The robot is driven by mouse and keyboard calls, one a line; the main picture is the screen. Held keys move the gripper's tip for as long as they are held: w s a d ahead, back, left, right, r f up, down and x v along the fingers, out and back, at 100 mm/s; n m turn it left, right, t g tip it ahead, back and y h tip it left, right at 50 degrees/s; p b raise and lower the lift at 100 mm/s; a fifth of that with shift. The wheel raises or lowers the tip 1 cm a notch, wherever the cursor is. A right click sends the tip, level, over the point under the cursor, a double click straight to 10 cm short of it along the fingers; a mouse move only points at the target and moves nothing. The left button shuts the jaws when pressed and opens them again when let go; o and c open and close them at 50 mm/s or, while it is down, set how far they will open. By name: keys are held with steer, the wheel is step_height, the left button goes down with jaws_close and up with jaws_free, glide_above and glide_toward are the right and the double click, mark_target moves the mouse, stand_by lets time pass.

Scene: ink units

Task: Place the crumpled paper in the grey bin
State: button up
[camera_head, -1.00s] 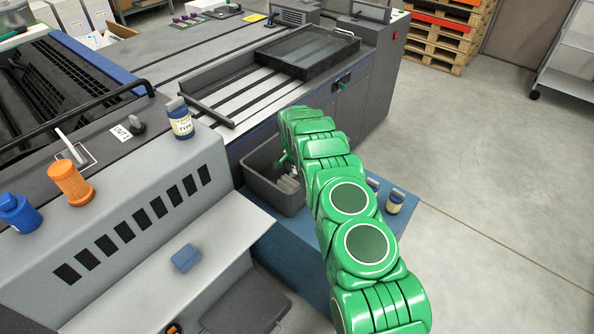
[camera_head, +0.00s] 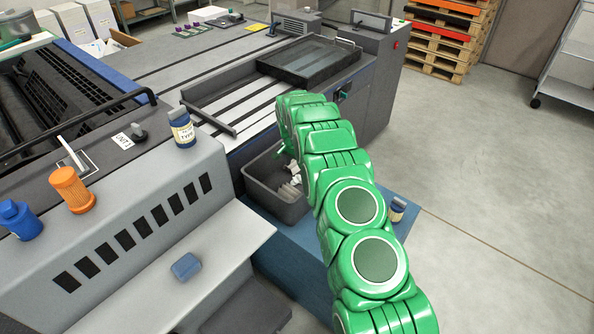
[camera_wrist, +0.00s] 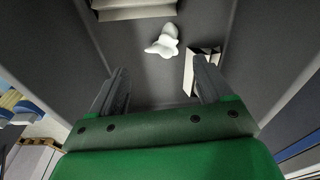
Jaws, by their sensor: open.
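The grey bin (camera_head: 268,203) stands on a blue surface beside the machine, partly hidden by my green arm in the head view. White crumpled paper (camera_head: 292,176) lies inside it. In the wrist view, a white crumpled paper (camera_wrist: 163,41) lies on the dark bin floor, beyond my fingertips. A pale folded piece (camera_wrist: 203,62) lies close to the right finger. My gripper (camera_wrist: 158,75) is open, pointing down into the bin, with nothing visible between its fingers. My arm mostly hides the gripper in the head view.
A bottle (camera_head: 398,210) stands on the blue surface right of my arm. Another bottle (camera_head: 182,128), an orange filter (camera_head: 72,190) and a blue container (camera_head: 20,220) stand on the machine. A blue block (camera_head: 186,266) lies on the front ledge.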

steer(key=s+d+r+n+g, duration=0.1)
steer(key=s+d+r+n, duration=0.1)
steer(key=s+r, duration=1.15)
steer(key=s+d+r+n, duration=0.25)
steer(key=s+r, duration=0.85)
steer(key=r, duration=0.6)
steer(key=s+d+r+n, duration=0.1)
steer(key=s+r, duration=0.1)
steer(key=s, duration=1.1)
steer(key=s+r+n+g, duration=0.1)
steer(key=s+r, duration=0.1)
steer(key=s, duration=1.1)
steer(key=s+d+r+n+y, duration=0.1)
steer(key=s+r, duration=0.1)
steer(key=s, duration=1.2)
steer(key=shift+d+n+g, duration=0.3)
steer(key=shift+n+g, duration=0.05)
steer(key=shift+g, duration=0.05)
